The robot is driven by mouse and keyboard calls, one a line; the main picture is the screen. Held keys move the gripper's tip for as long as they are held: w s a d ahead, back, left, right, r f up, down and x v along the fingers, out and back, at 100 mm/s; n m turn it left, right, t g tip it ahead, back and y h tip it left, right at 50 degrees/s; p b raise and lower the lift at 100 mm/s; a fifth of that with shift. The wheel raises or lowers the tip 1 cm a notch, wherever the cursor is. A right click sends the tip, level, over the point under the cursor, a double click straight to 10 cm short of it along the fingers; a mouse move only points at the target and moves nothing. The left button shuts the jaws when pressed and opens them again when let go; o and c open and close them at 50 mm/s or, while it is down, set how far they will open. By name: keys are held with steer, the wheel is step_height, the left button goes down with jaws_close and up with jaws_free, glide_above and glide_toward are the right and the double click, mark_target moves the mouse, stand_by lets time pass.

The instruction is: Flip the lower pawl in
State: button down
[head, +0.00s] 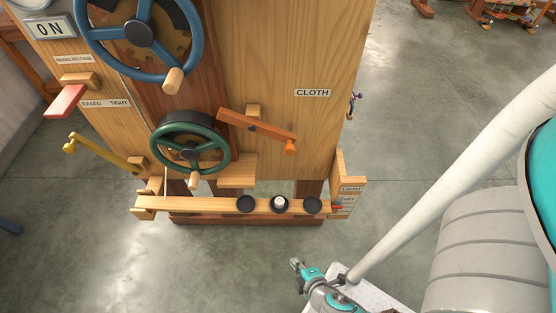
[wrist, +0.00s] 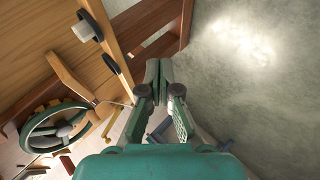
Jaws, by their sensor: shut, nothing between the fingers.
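An orange wooden lever (head: 262,131), which looks like the lower pawl, is pivoted on the panel to the right of the green handwheel (head: 190,143). It slopes down to the right to a knob, and its left end is near the wheel's upper right. In the wrist view a wooden lever (wrist: 70,77) shows beside the green wheel (wrist: 40,130); whether its tip touches the wheel's toothed part is too small to tell. My gripper (head: 296,264) is below and in front of the machine, apart from it. In the wrist view its fingertips (wrist: 159,70) are together and empty.
A wooden beam (head: 190,203) with black discs and a white weight (head: 279,202) runs below the panel. A blue handwheel (head: 140,35), a red lever (head: 65,100) and a yellow lever (head: 100,150) are further left. Open floor (head: 420,150) lies to the right.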

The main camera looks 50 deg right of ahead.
steer(key=w+d+r+n+g+h, duration=0.2)
steer(key=w+d+h, duration=0.65)
steer(key=w, duration=0.35)
steer(key=w+a+r+m+g+h, duration=0.2)
steer(key=w+r+g+h, duration=0.1)
steer(key=r, duration=0.4)
steer(key=w+a+r+m+g+h, duration=0.2)
steer(key=w+r+g+h, duration=0.1)
steer(key=w+r+h, duration=0.2)
step_height(320, 180, up, 2)
steer(key=shift+w+a+r+h, duration=0.2)
steer(key=shift+a+h, duration=0.2)
steer(key=shift+h, duration=0.35)
glide_toward(274, 138)
steer(key=s+d+f, duration=0.2)
steer(key=d, duration=0.2)
steer(key=shift+s+d+r, duration=0.8)
steer(key=shift+s+r, duration=0.15)
